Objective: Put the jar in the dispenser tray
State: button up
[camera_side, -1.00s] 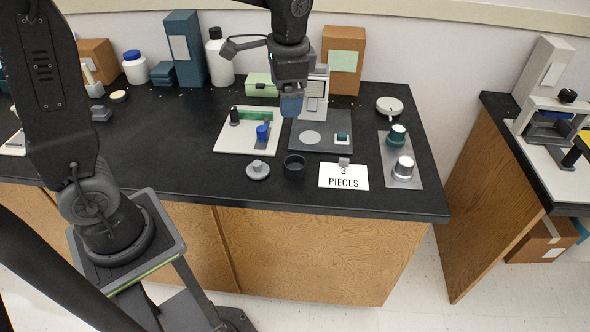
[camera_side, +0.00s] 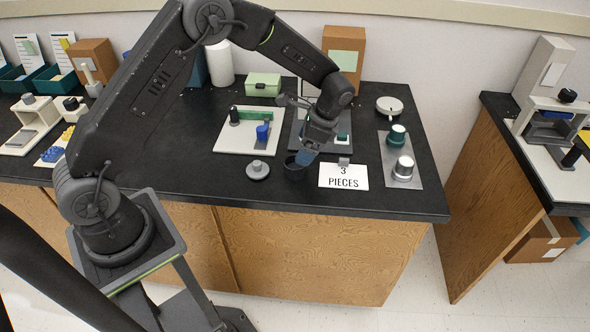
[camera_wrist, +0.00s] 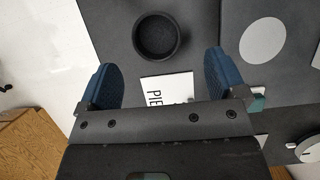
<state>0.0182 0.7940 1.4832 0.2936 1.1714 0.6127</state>
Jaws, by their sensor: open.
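The jar looks like an open black round cup (camera_side: 294,173) near the front edge of the bench; I see into its empty inside in the wrist view (camera_wrist: 157,36). The dispenser tray looks like the dark grey plate (camera_side: 299,132) behind it, now partly hidden by my arm. In the wrist view the tray (camera_wrist: 236,14) bears a pale disc and lies right of the jar. My gripper (camera_side: 305,157) is low beside the jar in the side view. Its blue fingers (camera_wrist: 165,78) are spread and empty, with the jar ahead of the gap between them.
A "3 PIECES" card (camera_side: 343,176) stands just right of the jar. A grey knobbed lid (camera_side: 258,170) lies left of it. A white board (camera_side: 232,142) with a blue cylinder (camera_side: 262,133) lies behind. A grey plate (camera_side: 405,181) with two knobbed pieces is at right.

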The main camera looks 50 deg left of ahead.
aim_at(295, 165)
jog(key=x, duration=0.7)
jog(key=shift+s+d+f, duration=0.15)
jog(key=c, duration=1.2)
jog(key=shift+r, duration=2.05)
jog(key=shift+c, duration=0.3)
jog(key=s+a+r, duration=0.6)
jog(key=a, duration=0.3)
jog(key=w+m+t+y, duration=0.1)
jog(key=w+m+t, duration=0.4)
jog(key=w+m, duration=1.05)
jog(key=shift+n, duration=0.95)
jog(key=w+f, duration=0.1)
jog(key=f, duration=0.2)
jog(key=w+f, duration=0.1)
jog(key=f, duration=0.2)
jog(key=w+d+f, duration=0.1)
jog(key=f, duration=0.2)
